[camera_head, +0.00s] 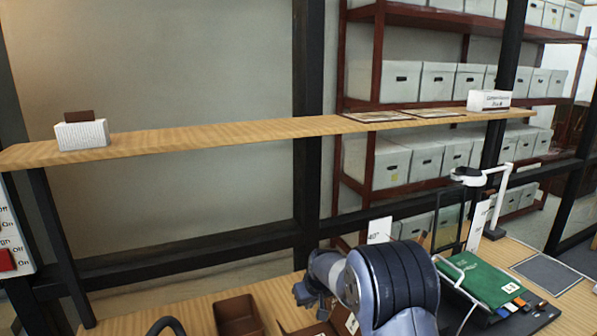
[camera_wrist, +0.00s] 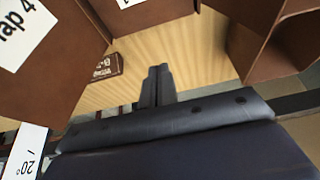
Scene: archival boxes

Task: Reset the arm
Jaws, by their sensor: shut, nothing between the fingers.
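My gripper (camera_wrist: 158,82) shows in the wrist view with its two dark fingers together and nothing between them. It points over the light wooden tabletop (camera_wrist: 175,50), between brown boxes. In the camera_head view my arm fills the lower middle, bent over the wooden table; the fingertips cannot be made out there.
Brown boxes stand close on both sides in the wrist view: one labelled "Map 4" (camera_wrist: 50,60) at left, an open one (camera_wrist: 270,40) at right. A brown tray (camera_head: 238,316) and green folder (camera_head: 485,280) flank my arm.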

